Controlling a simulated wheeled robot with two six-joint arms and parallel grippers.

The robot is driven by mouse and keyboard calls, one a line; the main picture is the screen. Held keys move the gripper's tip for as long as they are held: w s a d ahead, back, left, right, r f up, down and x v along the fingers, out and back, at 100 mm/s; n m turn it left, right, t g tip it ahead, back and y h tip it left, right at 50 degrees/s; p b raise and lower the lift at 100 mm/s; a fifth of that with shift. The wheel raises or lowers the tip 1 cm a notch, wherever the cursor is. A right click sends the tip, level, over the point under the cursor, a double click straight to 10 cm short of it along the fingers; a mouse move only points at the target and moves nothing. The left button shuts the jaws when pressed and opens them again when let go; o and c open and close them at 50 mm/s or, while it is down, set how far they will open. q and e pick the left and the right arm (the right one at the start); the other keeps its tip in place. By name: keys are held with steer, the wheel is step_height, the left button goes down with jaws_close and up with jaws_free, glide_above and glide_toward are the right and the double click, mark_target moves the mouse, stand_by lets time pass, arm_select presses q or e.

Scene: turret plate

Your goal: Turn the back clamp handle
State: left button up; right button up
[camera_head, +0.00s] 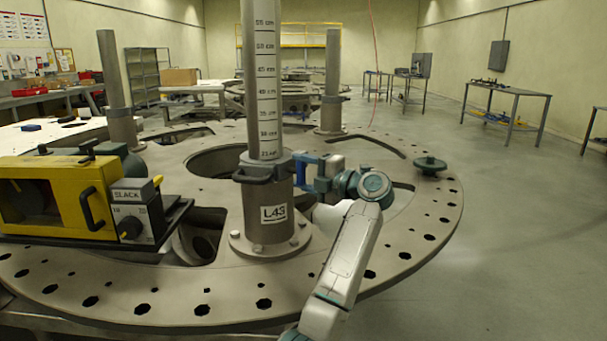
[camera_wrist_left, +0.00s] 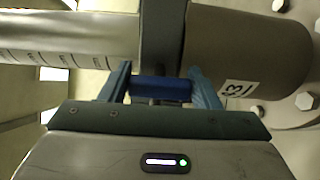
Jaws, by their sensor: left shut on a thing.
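The grey post (camera_head: 263,95) with a centimetre scale stands in a flanged base (camera_head: 262,232) labelled L43. A dark clamp collar (camera_wrist_left: 161,40) wraps the post where it enters the base. A dark handle (camera_head: 262,176) sticks out at the collar's near side. My left gripper (camera_head: 306,165) is at the post's right and far side in the head view. In the left wrist view its two blue fingers are shut on a dark blue handle (camera_wrist_left: 162,90) beside the collar, the back clamp handle. My right gripper is not in view.
The round turret plate (camera_head: 385,253) has large openings and rim holes. A yellow device (camera_head: 50,190) with a SLACK box stands left of the post. Two more posts (camera_head: 333,75) (camera_head: 112,80) rise behind. A green handwheel (camera_head: 430,165) sits at the right rim.

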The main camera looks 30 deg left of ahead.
arm_select(q)
steer(key=shift+f, duration=0.1)
steer(key=o, duration=1)
steer(key=shift+d, duration=0.1)
steer(key=d, duration=0.3)
steer(key=d+b, duration=0.1)
steer(key=d, duration=0.6)
steer(key=shift+s+d+b, duration=0.25)
steer(key=shift+d+b, duration=0.05)
steer(key=shift+d, duration=0.05)
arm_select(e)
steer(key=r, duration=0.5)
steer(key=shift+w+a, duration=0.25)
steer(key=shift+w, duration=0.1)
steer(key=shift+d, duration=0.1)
